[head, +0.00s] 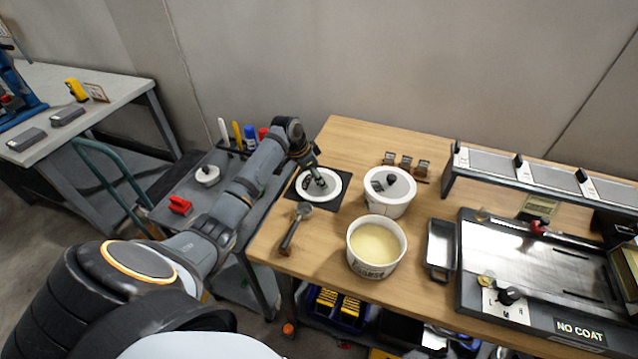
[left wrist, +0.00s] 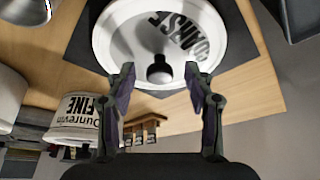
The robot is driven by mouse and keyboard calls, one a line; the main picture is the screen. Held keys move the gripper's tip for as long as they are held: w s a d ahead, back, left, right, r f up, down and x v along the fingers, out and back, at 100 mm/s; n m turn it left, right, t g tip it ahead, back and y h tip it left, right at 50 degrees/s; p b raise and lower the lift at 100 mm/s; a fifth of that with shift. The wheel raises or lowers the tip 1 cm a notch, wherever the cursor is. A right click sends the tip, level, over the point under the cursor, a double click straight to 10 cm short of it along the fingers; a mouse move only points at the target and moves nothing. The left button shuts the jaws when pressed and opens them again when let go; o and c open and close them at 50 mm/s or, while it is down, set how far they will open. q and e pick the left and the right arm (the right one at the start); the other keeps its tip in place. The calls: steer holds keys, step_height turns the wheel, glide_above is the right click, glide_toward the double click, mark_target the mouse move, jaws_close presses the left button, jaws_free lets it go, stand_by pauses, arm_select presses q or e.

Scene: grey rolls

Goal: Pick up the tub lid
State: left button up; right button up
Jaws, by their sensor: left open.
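The white tub lid (head: 333,179) lies flat on a black mat (head: 346,200) at the left of the wooden bench. In the left wrist view the lid (left wrist: 122,38) carries the word COARSE and a dark round knob (left wrist: 160,74). My left gripper (head: 320,183) is above the lid, pointing down at it. In the left wrist view its fingers (left wrist: 160,82) are open, one on each side of the knob, with gaps visible. An open white tub (head: 374,262) with cream-coloured contents stands in front and to the right. My right gripper is out of view.
A lidded white tub (head: 388,207), marked FINE in the wrist view, stands right of the mat. A dark-handled tool (head: 293,232) lies in front of the mat. A dark tray (head: 440,246) and a NO COAT machine (head: 535,275) fill the right. The bench's back left is clear.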

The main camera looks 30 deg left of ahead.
arm_select(q)
jaws_close()
steer(key=shift+r, duration=0.1)
steer(key=shift+r, duration=0.45)
steer(key=s+a+r+p, duration=0.4)
steer(key=s+r+p, duration=0.5)
steer(key=s+r, duration=0.3)
steer(key=shift+s+p, duration=0.35)
steer(key=shift+s, duration=0.4)
